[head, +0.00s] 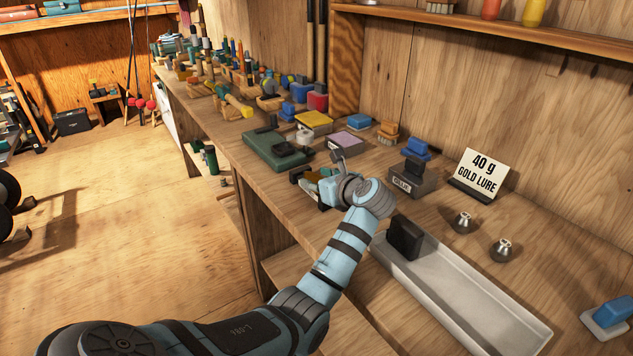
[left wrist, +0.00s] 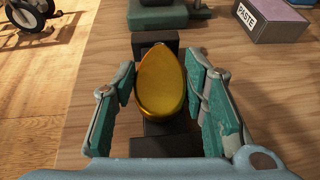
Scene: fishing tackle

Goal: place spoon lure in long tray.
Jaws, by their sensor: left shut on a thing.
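The spoon lure (left wrist: 160,85) is a gold, egg-shaped piece between the two green-padded fingers of my left gripper (left wrist: 162,97) in the left wrist view. My left gripper is shut on it. Dark blocks (left wrist: 158,43) show behind and below the lure. In the head view my left gripper (head: 318,183) is over the bench, left of the labelled dark box, and the lure cannot be made out there. The long tray (head: 465,300) is pale grey and lies at the front right of the bench, with a black block (head: 405,240) at its far left end. My right gripper is not in view.
A sign (head: 478,175) reads "40 g GOLD LURE". Two small metal weights (head: 501,250) stand beside the tray. A green case (head: 275,150) lies farther back. Most of the tray floor is clear.

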